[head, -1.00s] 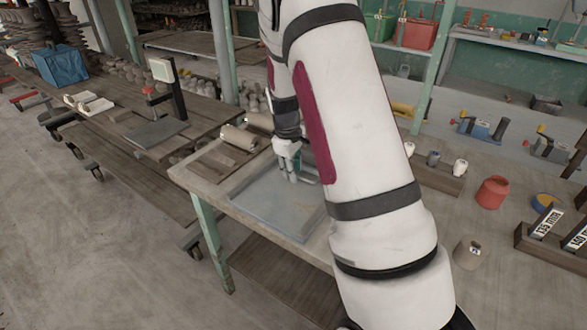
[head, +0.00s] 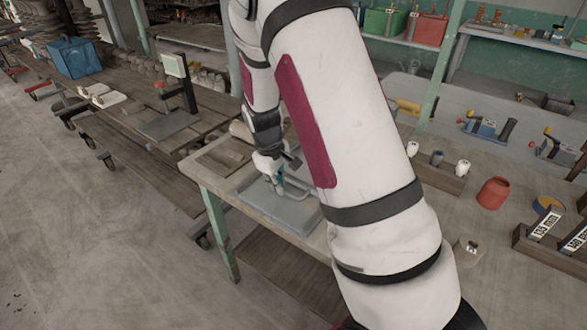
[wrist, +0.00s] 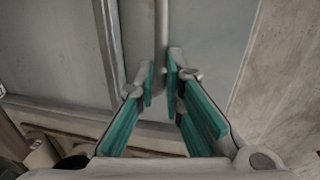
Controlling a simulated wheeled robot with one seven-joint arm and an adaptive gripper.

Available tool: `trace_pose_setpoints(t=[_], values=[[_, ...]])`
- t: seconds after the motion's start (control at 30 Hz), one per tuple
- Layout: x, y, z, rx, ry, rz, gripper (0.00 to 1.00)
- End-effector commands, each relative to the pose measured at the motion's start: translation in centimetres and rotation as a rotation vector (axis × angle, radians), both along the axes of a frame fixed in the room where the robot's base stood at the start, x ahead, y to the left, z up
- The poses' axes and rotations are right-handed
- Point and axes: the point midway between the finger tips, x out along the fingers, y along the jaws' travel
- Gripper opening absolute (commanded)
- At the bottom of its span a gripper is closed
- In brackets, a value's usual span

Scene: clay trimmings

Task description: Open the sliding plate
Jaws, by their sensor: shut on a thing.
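The sliding plate (head: 301,213) is a flat grey panel on the near left part of the worktable. A thin metal handle (head: 298,190) stands on it. In the wrist view the plate (wrist: 205,30) lies beneath my gripper, and the handle (wrist: 162,28) runs upright between the fingertips. My gripper (wrist: 160,75) has teal finger pads, close together and shut on the handle. In the head view my gripper (head: 278,180) is low over the plate, and my arm hides part of the plate and table.
A raised ridge (wrist: 107,45) borders the plate in the wrist view, with another grey panel (wrist: 50,40) to its left. A red can (head: 493,193) and a wooden block with small pots (head: 436,177) stand to the right of my arm. Open floor lies at left.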

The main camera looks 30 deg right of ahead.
Motion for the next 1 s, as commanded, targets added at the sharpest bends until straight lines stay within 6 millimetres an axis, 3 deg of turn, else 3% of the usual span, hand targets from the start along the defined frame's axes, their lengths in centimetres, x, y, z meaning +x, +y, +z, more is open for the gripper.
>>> trace_pose_setpoints(t=[0.1,0.4,0.6,1.0], values=[[-1.2,2.8,0.2,0.001,0.004,0.007,0.00],[-2.8,7.3,0.1,-0.001,0.003,0.004,0.00],[-3.1,8.5,0.0,0.000,0.001,0.001,0.00],[-3.1,8.7,0.0,0.000,0.000,-0.001,0.00]])
